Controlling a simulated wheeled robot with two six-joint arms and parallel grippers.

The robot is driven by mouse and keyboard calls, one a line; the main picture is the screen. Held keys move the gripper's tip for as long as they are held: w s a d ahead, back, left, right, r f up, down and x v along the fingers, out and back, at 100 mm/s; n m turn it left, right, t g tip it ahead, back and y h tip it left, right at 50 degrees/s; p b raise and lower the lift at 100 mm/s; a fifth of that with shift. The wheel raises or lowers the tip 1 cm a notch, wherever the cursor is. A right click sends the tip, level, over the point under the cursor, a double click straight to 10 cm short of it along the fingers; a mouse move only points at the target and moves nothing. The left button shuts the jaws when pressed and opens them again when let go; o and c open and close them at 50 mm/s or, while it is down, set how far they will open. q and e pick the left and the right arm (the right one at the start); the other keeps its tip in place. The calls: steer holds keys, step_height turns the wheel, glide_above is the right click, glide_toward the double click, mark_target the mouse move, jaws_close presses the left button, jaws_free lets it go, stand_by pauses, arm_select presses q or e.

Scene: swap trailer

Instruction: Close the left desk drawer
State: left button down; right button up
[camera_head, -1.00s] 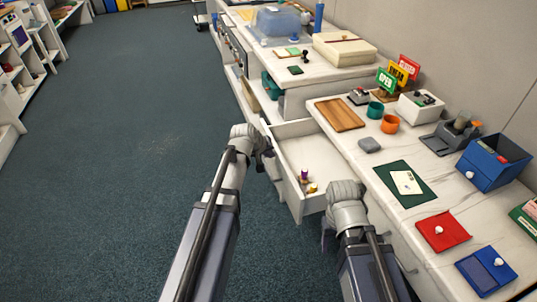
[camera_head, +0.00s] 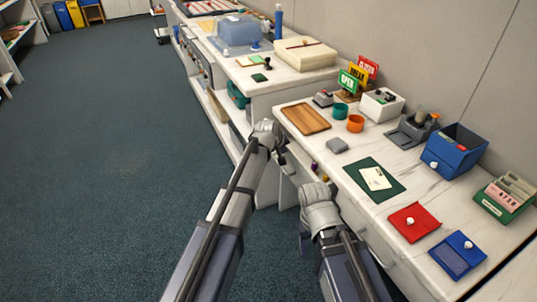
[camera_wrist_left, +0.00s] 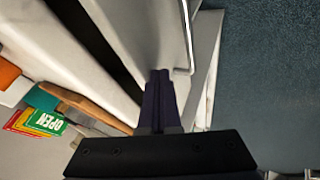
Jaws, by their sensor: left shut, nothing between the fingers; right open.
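The white left desk drawer (camera_head: 289,190) is partly open, with a narrow strip of its inside showing below the desk edge. Small purple and yellow items (camera_head: 314,170) sit in that strip. My arms hide much of the drawer. My left gripper (camera_head: 284,160) is shut and empty at the drawer's front side. In the left wrist view its dark fingers (camera_wrist_left: 157,84) lie against or very close to the white panel, near a metal handle (camera_wrist_left: 188,40); contact is unclear. My right gripper (camera_head: 304,243) is open and empty, low beside the desk front, its fingers partly hidden.
Carpet at left (camera_head: 100,200) is clear.

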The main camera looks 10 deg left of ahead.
mark_target(290, 147)
arm_select(q)
steer(key=shift+w+d, duration=0.45)
steer(key=shift+d, duration=0.2)
steer(key=shift+w+d, duration=0.4)
steer(key=shift+d, duration=0.25)
steer(key=shift+a, duration=0.1)
